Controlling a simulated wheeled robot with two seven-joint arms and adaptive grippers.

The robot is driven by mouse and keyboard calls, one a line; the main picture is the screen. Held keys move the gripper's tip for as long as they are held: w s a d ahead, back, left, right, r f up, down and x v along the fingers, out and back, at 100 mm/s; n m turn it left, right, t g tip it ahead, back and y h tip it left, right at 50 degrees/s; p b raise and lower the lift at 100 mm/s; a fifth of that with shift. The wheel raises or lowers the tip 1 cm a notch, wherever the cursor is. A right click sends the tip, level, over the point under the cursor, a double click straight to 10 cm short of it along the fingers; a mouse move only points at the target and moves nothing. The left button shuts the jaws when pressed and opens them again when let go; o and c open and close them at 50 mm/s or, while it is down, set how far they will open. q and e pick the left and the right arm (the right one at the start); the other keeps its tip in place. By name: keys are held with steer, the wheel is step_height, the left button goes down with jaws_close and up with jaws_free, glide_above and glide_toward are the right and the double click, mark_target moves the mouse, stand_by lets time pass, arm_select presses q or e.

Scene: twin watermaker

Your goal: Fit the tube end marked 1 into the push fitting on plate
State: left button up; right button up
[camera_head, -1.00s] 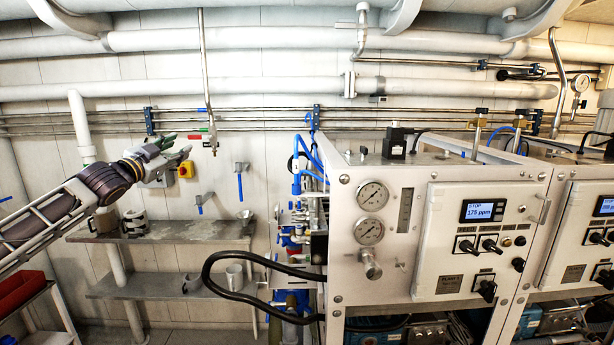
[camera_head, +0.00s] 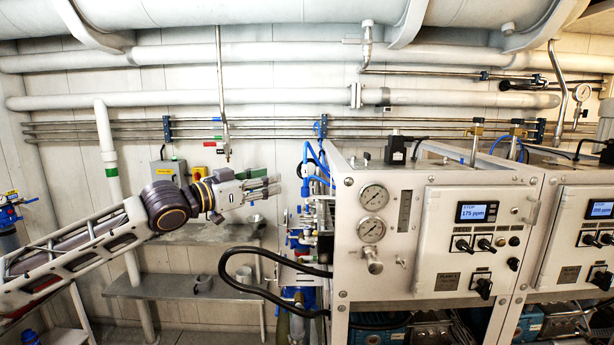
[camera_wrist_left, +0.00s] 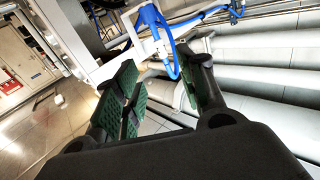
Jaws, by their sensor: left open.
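Blue tubes (camera_head: 312,160) hang at the left side of the grey cabinet, above a cluster of fittings (camera_head: 312,215). Blue tubing (camera_wrist_left: 160,32) also loops at the top of the left wrist view, beyond the fingers. The mark 1, the push fitting and its plate cannot be made out. My left gripper (camera_head: 272,187) points right, a little left of the fittings and apart from them. In the left wrist view its green-padded fingers (camera_wrist_left: 166,92) are spread with nothing between them. My right gripper is not in view.
The cabinet (camera_head: 345,240) with gauges and a 175 ppm display stands right of my gripper. A black hose (camera_head: 225,272) loops below it. A wall shelf (camera_head: 150,288) lies beneath my arm. Pipes (camera_head: 240,98) run along the wall above.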

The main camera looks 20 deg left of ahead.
mark_target(305, 177)
arm_select(q)
steer(key=shift+w+n, duration=0.1)
steer(key=shift+n, duration=0.3)
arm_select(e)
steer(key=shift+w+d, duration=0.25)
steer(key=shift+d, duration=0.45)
arm_select(q)
steer(key=shift+a+f, duration=0.1)
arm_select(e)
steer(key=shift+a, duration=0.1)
arm_select(q)
steer(key=p+x, duration=0.2)
steer(key=x, duration=0.6)
steer(key=shift+w, duration=0.3)
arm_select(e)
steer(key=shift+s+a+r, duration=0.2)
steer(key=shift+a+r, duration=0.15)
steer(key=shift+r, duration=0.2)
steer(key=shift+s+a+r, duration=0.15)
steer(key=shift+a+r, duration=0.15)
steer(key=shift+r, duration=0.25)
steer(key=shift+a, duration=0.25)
arm_select(q)
steer(key=shift+w+d, duration=0.1)
steer(key=shift+d, duration=0.1)
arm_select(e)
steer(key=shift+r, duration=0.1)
